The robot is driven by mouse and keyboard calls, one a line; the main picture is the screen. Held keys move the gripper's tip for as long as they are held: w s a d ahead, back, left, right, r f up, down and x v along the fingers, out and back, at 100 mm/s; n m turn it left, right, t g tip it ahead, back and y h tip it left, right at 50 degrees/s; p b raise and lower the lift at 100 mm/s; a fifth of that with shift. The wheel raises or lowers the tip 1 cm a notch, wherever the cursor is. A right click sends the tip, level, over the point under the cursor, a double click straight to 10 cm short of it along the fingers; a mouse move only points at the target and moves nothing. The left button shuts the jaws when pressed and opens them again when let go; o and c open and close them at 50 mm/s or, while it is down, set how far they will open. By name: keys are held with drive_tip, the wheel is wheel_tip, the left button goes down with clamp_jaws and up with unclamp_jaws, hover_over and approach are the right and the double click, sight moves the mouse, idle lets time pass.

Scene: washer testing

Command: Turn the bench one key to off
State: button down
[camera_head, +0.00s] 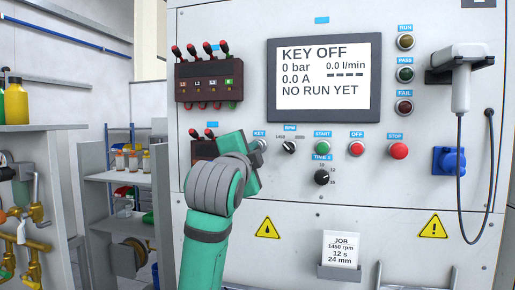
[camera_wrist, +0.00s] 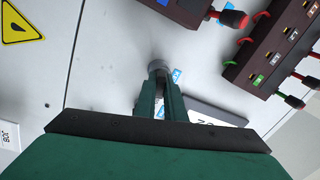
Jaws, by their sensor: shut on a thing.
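The key switch (camera_head: 262,144), a small grey round part under the blue KEY label (camera_head: 259,133), is on the white panel left of the rpm knob. My green gripper (camera_head: 257,153) is at it from the lower left and hides part of it. In the wrist view my gripper's fingers (camera_wrist: 160,90) are close together, shut on the key at the grey switch collar (camera_wrist: 157,67). The key itself is mostly hidden between the fingers, so its angle cannot be read. The display (camera_head: 324,78) reads KEY OFF, 0 bar, 0.0 A and NO RUN YET.
The rpm knob (camera_head: 289,147), green start button (camera_head: 322,147), red off button (camera_head: 357,148) and stop button (camera_head: 398,151) line up to the right. A dark terminal block (camera_head: 208,80) with red-tipped plugs is above; another (camera_head: 203,148) is partly behind my gripper. Shelves stand left.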

drive_tip(key=shift+d, duration=0.1)
drive_tip(key=n, duration=0.4)
drive_tip(key=shift+d+r, duration=0.1)
drive_tip(key=shift+r, duration=0.05)
drive_tip(key=shift+d+n+y, duration=0.15)
drive_tip(key=shift+n+y, duration=0.15)
drive_tip(key=shift+n, duration=0.1)
drive_tip(key=shift+s+r+n, duration=0.1)
drive_tip(key=shift+n, duration=1.4)
drive_tip(key=shift+d+n, duration=0.1)
drive_tip(key=shift+n, duration=1.8)
drive_tip(key=shift+y, duration=0.4)
